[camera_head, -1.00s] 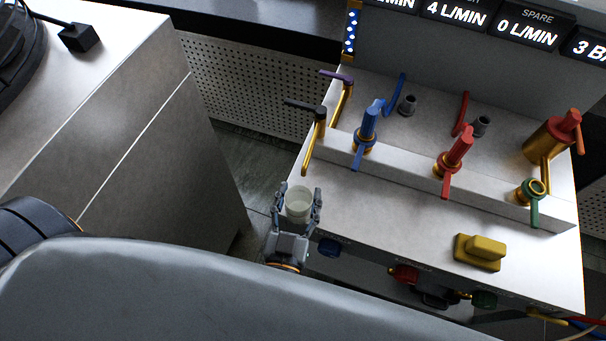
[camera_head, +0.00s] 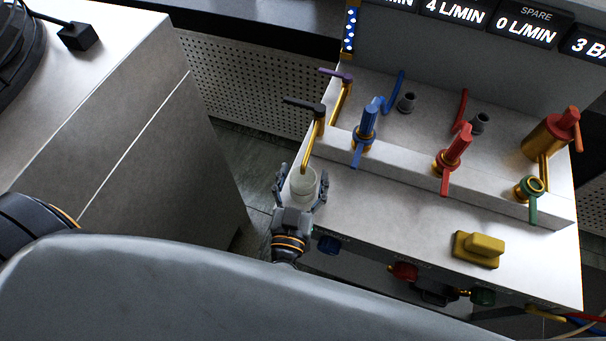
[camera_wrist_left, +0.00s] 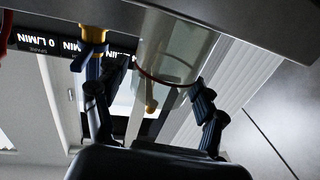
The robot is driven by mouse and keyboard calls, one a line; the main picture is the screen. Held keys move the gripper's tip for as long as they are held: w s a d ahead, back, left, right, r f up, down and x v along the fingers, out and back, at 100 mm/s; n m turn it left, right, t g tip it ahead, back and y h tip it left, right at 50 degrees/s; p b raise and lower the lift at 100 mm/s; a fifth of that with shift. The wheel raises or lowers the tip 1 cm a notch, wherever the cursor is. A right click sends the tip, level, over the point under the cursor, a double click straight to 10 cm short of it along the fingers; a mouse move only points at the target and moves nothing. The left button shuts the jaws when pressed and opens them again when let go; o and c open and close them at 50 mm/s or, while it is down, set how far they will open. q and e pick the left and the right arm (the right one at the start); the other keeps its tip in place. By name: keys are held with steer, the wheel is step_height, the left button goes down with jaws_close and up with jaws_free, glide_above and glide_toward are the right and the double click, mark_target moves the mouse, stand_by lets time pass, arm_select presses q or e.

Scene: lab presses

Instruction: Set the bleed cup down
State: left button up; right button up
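The bleed cup (camera_head: 304,188) is a pale translucent cup. It looks upright at the front left corner of the bench top (camera_head: 385,215), under the brass spout (camera_head: 313,148) with the black handle. My left gripper (camera_head: 303,174) is open, one finger on each side of the cup. A gap shows between the left finger and the cup; the right finger is close to it, and contact there is unclear. In the left wrist view the cup (camera_wrist_left: 178,48) is seen inverted, right of centre between the spread fingers (camera_wrist_left: 148,88). My right gripper is not in view.
Blue (camera_head: 366,128) and red (camera_head: 457,150) valves stand on the raised ledge right of the cup. A green-handled fitting (camera_head: 533,188) and a yellow block (camera_head: 479,248) are farther right. A grey cabinet (camera_head: 110,130) stands left across a gap. Bench top between cup and yellow block is clear.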

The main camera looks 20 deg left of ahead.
arm_select(q)
steer(key=shift+r, duration=0.15)
steer(key=s+d+b, duration=0.1)
steer(key=s, duration=1.1)
steer(key=shift+d, duration=0.2)
